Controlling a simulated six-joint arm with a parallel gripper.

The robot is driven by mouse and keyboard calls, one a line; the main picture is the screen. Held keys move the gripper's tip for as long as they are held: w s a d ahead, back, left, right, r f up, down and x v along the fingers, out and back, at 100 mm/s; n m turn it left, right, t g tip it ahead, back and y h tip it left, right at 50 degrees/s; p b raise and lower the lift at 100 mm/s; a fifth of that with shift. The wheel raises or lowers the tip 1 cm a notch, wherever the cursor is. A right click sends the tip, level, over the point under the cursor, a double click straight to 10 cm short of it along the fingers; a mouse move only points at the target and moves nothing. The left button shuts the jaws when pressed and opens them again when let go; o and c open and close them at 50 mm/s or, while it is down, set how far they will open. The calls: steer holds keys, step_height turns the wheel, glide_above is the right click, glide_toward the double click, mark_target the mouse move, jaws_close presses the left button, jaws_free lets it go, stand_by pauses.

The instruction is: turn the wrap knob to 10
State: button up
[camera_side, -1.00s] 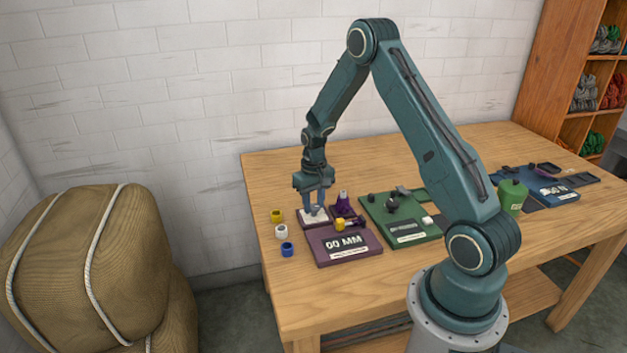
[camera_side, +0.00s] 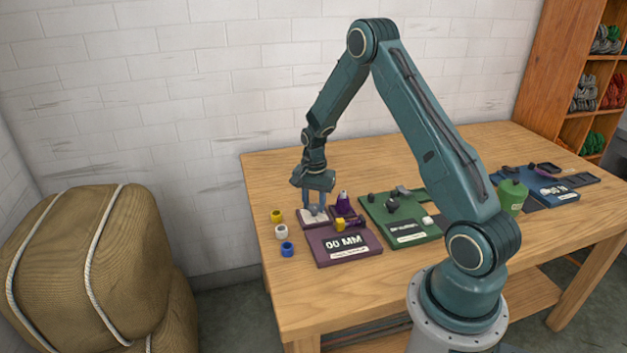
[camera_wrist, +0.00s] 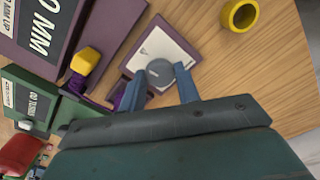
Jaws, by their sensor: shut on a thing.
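A round grey knob (camera_wrist: 160,74) sits on a white dial plate (camera_wrist: 166,44) with a purple base. The dial's small marks and numbers are too small to read. My gripper (camera_wrist: 162,82) has its two blue-grey fingers on either side of the knob, shut on it. In the side view, my gripper (camera_side: 317,210) points down at the white plate (camera_side: 306,219), and the fingers mostly hide the knob. The purple panel in front has a dark display (camera_side: 344,243) reading "00 MM".
A yellow-topped part (camera_side: 340,224) and a purple cone (camera_side: 342,198) stand close to the right. Yellow (camera_side: 276,216), white (camera_side: 281,232) and blue (camera_side: 287,249) rings lie at the left. A green board (camera_side: 408,234) lies further right. The table's back left is bare.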

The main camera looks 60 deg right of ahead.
mark_target(314, 205)
steer(key=shift+m, duration=0.9)
steer(key=o, duration=1)
steer(key=shift+r, duration=0.15)
steer(key=shift+r, duration=6.8)
steer(key=shift+r, duration=0.1)
